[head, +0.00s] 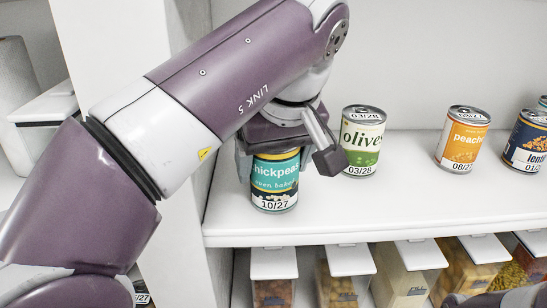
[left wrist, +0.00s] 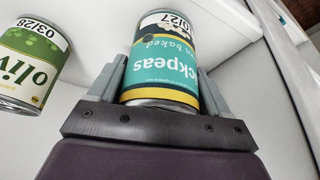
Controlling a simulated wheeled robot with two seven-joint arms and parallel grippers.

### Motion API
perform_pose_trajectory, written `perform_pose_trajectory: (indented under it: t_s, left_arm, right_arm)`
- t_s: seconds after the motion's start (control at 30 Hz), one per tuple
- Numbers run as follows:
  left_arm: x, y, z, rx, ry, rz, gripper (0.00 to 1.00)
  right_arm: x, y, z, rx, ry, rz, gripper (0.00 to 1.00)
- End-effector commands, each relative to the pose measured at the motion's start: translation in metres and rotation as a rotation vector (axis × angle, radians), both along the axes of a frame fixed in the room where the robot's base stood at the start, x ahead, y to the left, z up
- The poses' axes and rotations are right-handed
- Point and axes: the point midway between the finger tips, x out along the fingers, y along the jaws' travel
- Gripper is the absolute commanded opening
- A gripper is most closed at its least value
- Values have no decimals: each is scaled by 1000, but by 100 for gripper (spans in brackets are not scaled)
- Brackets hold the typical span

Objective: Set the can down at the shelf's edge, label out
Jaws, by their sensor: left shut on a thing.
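The chickpeas can (head: 275,183), with a teal label and a yellow band, is upright at the left end of the shelf (head: 400,207), near its front edge. Its label name and 10/27 date face the head camera. My left gripper (head: 274,160) is shut on the can from above and behind, with a finger on either side. The left wrist view shows the can (left wrist: 165,65) between both fingers, its print upside down. Whether its base touches the shelf is hard to tell.
An olives can (head: 363,143) stands right of the held can, set further back. A peaches can (head: 462,138) and a lentils can (head: 526,142) stand further right. Lidded food containers (head: 274,265) fill the shelf below. A white upright panel is close on the left.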

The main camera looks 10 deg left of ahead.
Motion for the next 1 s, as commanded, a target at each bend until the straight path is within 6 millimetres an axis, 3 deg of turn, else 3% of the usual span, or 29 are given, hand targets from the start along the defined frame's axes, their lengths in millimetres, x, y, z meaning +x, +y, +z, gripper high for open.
perform_pose_trajectory:
  t_s: [0.03, 0.1, 0.47, 0.8, 1.0]
  left_arm:
    - [0, 0, -2, 0, 0, 0, 81]
    - [0, 0, -1, 0, 0, 0, 100]
    - [-2, -2, 10, -1, -2, -1, 100]
    - [-26, -18, 83, -2, -1, -3, 100]
    - [-36, -23, 110, 1, 2, -1, 100]
  right_arm:
    - [0, 0, -2, 0, 0, 0, 43]
    - [0, 0, -1, 0, 0, 0, 43]
    - [0, 0, 2, 0, 0, 0, 43]
    - [0, 0, 24, 0, 0, 0, 43]
    - [0, 0, 46, 0, 0, 0, 43]
